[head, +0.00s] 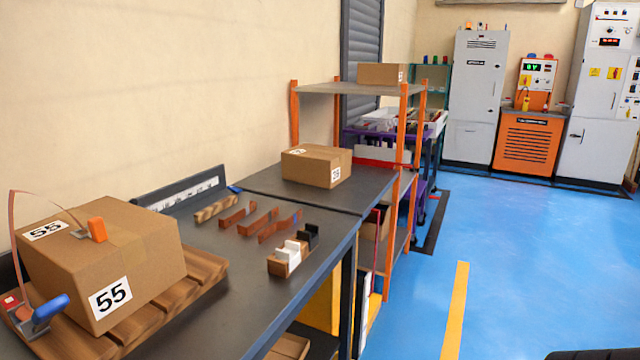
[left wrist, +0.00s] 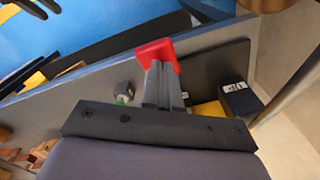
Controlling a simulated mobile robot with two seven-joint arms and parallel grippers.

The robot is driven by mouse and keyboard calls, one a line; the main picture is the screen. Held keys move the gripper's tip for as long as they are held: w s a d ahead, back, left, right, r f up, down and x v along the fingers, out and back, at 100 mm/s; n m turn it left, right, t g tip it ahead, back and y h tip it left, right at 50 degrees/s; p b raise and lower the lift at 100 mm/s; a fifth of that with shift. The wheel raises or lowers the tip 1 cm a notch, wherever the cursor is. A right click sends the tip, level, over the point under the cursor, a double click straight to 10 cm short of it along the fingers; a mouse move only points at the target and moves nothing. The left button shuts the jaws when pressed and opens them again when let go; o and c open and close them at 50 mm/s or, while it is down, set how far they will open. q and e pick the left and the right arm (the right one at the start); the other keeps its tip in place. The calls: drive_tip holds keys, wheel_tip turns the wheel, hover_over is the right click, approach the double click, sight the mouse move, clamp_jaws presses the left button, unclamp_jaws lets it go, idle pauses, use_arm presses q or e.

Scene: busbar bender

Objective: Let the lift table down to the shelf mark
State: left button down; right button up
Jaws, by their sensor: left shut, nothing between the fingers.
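No part is clearly a lift table or shelf mark. A dark grey top (head: 362,190) carrying a carton (head: 316,166) adjoins the bench by the orange-posted shelf rack (head: 402,125); I cannot tell whether it is the lift table. My left gripper (left wrist: 160,68) shows only in the left wrist view, its grey fingers together and empty. A red piece (left wrist: 157,50) shows at the fingertips; I cannot tell whether it belongs to them. A grey surface (left wrist: 205,62) lies beyond. My right gripper is not identifiable in either view.
The bench (head: 215,290) holds a strapped carton (head: 110,255) marked 55 on a pallet (head: 205,268), copper strips (head: 258,222) and a small block with white and black pieces (head: 290,257). Blue floor (head: 530,270) is open to the right. Cabinets (head: 478,100) stand behind.

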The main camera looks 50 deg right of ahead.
use_arm(q)
drive_tip(key=shift+f+b, duration=0.95)
drive_tip(key=shift+f, duration=0.05)
use_arm(e)
drive_tip(key=shift+w+f, duration=0.1)
drive_tip(key=shift+f, duration=0.65)
use_arm(q)
drive_tip(key=shift+f+b, duration=0.4)
drive_tip(key=shift+b, duration=0.05)
use_arm(e)
drive_tip(key=shift+w+a+f, duration=0.1)
drive_tip(key=shift+a+f, duration=0.05)
drive_tip(key=shift+f, duration=0.05)
use_arm(q)
drive_tip(key=shift+f+b, duration=0.75)
drive_tip(key=shift+b, duration=0.05)
use_arm(e)
drive_tip(key=shift+a+f, duration=0.15)
drive_tip(key=shift+f, duration=0.5)
use_arm(q)
drive_tip(key=shift+r+p, duration=0.6)
drive_tip(key=shift+r, duration=0.4)
use_arm(e)
drive_tip(key=shift+r, duration=0.55)
idle(1.6)
use_arm(q)
drive_tip(key=shift+r+p, duration=1.85)
drive_tip(key=shift+r, duration=1.9)
use_arm(e)
drive_tip(key=shift+r, duration=1.9)
